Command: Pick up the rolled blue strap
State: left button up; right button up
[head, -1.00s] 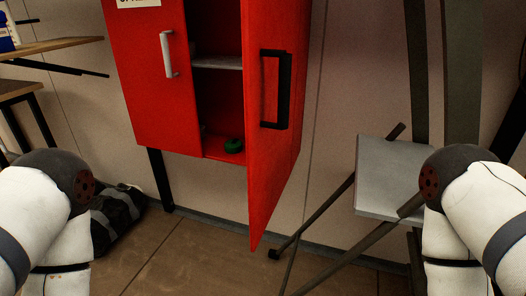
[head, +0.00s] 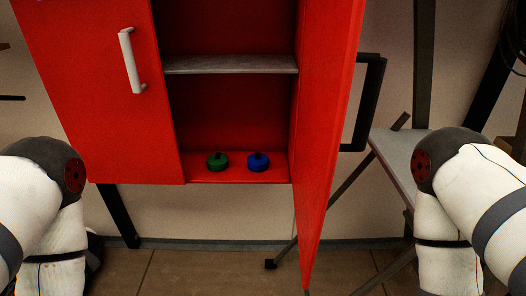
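The rolled blue strap (head: 258,161) sits on the bottom floor of the red cabinet (head: 235,112), near its front edge. It is a small round roll with a dark piece on top. A similar green roll (head: 217,161) sits just left of it, with a small gap between them. Parts of both my arms show at the left and right edges. Neither gripper is in view.
The cabinet's right door (head: 330,120) stands open toward me, with a black handle (head: 366,100). Its left door (head: 95,90) is shut. A grey shelf (head: 230,65) crosses above the rolls. A grey panel (head: 397,150) stands at the right.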

aim_at(258, 162)
jog(key=i+j+z, duration=0.4)
jog(key=j+z, duration=0.15)
jog(key=i+j+z, duration=0.1)
jog(key=j+z, duration=0.2)
